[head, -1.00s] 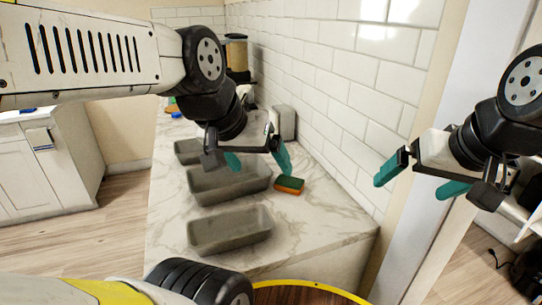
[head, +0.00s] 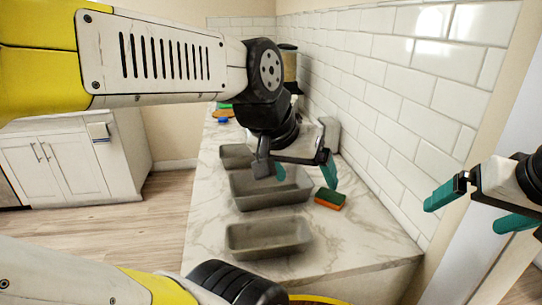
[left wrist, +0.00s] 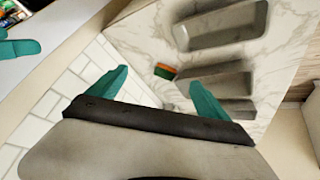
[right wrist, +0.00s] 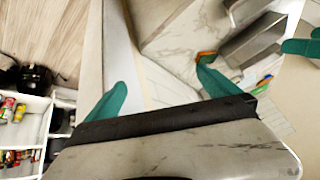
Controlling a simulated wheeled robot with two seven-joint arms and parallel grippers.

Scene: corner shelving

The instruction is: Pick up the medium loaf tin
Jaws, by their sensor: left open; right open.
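Three grey loaf tins stand in a row on the marble counter. In the head view they are a near tin (head: 268,238), a middle tin (head: 270,190) that looks largest, and a far tin (head: 235,156), partly hidden by my left arm. The near tin looks in between in size, but I cannot be sure. My left gripper (head: 305,180) is open and empty above the counter, near the middle tin and the wall. In the left wrist view, the tins lie above and right of its fingers (left wrist: 158,78). My right gripper (head: 463,215) is open and empty, right of the counter.
An orange and green sponge (head: 330,199) lies right of the middle tin. A white tiled wall (head: 410,110) bounds the marble counter (head: 205,210) on the right. A jar (head: 289,65) stands at the back. The counter's front left area is clear.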

